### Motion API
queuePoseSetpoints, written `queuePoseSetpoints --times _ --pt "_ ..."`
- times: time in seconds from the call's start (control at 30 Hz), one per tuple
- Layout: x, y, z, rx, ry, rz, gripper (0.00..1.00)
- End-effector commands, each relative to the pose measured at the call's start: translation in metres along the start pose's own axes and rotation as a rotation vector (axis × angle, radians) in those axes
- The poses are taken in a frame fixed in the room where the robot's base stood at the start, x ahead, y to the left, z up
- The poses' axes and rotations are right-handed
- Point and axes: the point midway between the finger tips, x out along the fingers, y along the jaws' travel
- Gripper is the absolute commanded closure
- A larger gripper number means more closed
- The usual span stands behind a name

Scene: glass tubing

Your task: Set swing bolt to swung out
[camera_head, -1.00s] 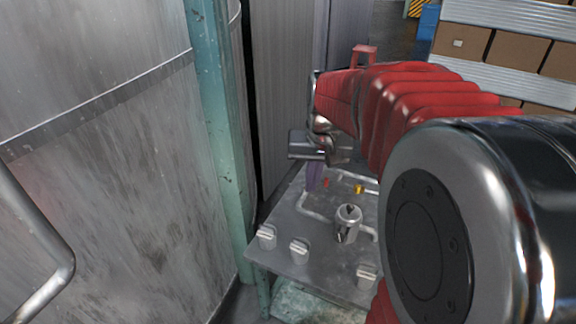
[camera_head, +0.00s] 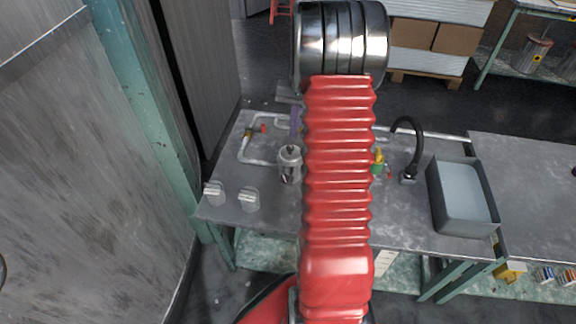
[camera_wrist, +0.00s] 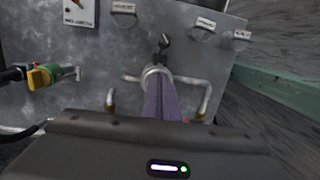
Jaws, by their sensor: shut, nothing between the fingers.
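The swing bolt seems to be the small dark part (camera_wrist: 164,42) on the lidded metal vessel (camera_head: 289,165) on the bench. In the wrist view it stands out from the top side of the vessel's round lid (camera_wrist: 152,72). Whether it is latched or swung out I cannot tell. My gripper (camera_wrist: 158,80) has purple fingers pressed together with nothing between them. The fingertips overlap the lid in the wrist view; I cannot tell whether they touch it. In the head view the purple fingers (camera_head: 295,125) show just behind the vessel, partly hidden by my red arm.
Pipes with a red-handled valve (camera_head: 262,128) lie left of the vessel. A yellow-green valve (camera_head: 378,160), a black tap (camera_head: 412,150) and a grey sink (camera_head: 463,200) are to the right. A teal post (camera_head: 150,120) stands left.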

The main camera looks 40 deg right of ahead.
Motion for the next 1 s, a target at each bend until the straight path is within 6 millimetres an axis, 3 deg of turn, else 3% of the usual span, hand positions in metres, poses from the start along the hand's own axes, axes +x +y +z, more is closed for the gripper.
queuePoseSetpoints --times 0.17,0.67,1.0 --pt "0.012 0.012 -0.010 0.031 -0.018 -0.003 1.00" --pt "0.018 0.012 -0.011 0.031 -0.019 -0.003 1.00" --pt "0.060 0.012 -0.009 0.031 -0.021 -0.003 1.00"
